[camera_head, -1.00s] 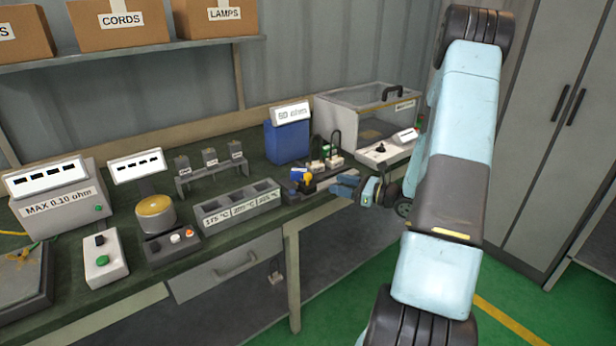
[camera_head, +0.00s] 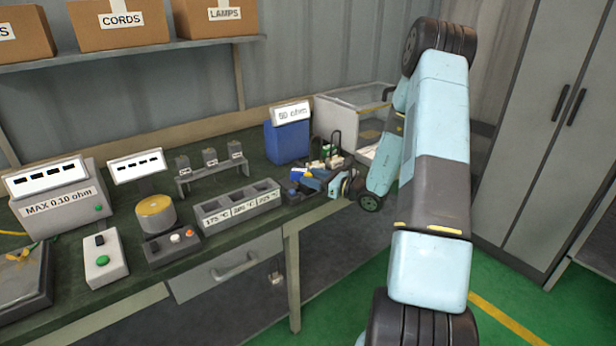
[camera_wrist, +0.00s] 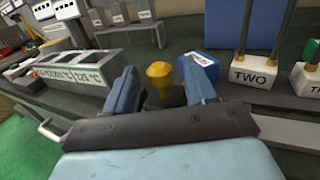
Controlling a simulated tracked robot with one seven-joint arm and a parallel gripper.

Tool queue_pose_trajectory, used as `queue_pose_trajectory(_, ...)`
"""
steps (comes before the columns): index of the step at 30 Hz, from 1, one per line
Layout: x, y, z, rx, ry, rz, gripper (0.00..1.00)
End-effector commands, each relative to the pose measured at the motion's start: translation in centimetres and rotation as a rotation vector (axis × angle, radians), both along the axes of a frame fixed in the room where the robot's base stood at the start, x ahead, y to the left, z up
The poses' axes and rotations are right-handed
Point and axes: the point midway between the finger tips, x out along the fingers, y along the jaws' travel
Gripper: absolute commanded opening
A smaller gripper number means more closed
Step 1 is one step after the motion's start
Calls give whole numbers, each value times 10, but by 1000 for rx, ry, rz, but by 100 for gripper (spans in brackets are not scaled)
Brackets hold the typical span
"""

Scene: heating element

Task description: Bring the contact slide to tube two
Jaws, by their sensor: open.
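A yellow knob on a dark base (camera_wrist: 160,78), which looks like the contact slide, stands between the fingers of my gripper (camera_wrist: 163,92) in the wrist view. The jaws are open, with gaps beside the knob; I cannot tell whether either finger touches it. A blue block with a white label (camera_wrist: 199,66) lies just behind the right finger. Tube two's white block, marked TWO (camera_wrist: 254,74), stands to the right with upright posts above it. In the head view my gripper (camera_head: 308,183) is at the bench's front edge, largely covering the slide.
A grey three-slot temperature block (camera_head: 237,208) stands left of my gripper. Behind are a big blue container (camera_head: 287,142) and a small rack (camera_head: 212,170). Another green-topped block (camera_wrist: 308,78) is right of tube two. A clear-fronted case (camera_head: 345,112) stands at the back right.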

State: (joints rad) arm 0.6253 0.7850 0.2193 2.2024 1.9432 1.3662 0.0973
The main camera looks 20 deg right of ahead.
Motion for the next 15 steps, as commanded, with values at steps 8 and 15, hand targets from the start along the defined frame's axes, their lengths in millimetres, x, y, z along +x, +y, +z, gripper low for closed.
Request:
queue_pose_trajectory(8,17,14,0,-1,0,0,55)
queue_pose_trajectory(15,18,15,0,-1,0,0,55)
